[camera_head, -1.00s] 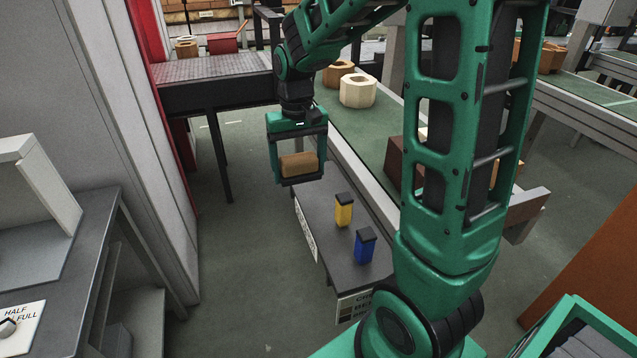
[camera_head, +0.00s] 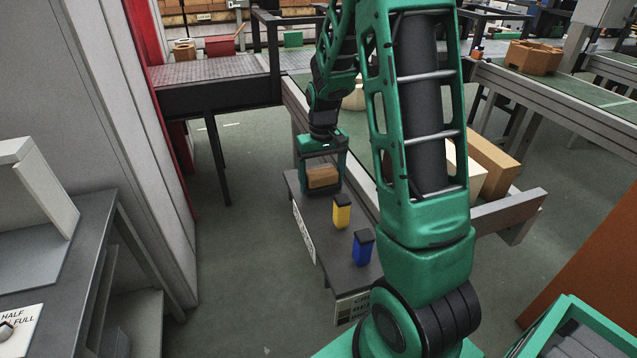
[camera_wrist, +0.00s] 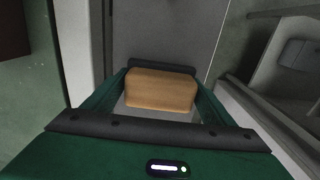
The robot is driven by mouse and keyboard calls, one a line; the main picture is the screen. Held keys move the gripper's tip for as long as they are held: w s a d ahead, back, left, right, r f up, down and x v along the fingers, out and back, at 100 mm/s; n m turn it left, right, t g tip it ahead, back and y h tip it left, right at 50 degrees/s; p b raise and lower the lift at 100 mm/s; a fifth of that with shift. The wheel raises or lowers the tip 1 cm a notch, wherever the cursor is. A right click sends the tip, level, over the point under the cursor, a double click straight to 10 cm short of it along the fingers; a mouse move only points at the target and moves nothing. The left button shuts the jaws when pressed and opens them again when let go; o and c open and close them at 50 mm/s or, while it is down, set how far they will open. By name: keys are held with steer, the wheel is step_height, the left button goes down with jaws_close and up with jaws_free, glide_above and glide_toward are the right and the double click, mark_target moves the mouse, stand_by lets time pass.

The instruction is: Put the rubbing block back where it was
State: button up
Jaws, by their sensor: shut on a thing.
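The rubbing block is a tan, brick-shaped block (camera_head: 322,177), held in my gripper (camera_head: 322,186). In the wrist view the block (camera_wrist: 160,89) sits crosswise between the fingers of my gripper (camera_wrist: 162,92). My gripper is shut on it. In the head view the block appears over the far end of a narrow dark grey shelf (camera_head: 338,246). I cannot tell whether its underside touches the shelf.
A yellow block with a dark top (camera_head: 342,212) and a blue one (camera_head: 362,248) stand on the shelf nearer me. A conveyor (camera_head: 294,104) runs along the shelf's right side. Open floor (camera_head: 235,250) lies to the left.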

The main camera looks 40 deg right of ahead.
steer(key=shift+f, duration=0.25)
steer(key=shift+s+f, duration=0.1)
steer(key=shift+f, duration=0.5)
steer(key=o, duration=1.4)
steer(key=shift+s, duration=0.1)
steer(key=shift+f, duration=0.1)
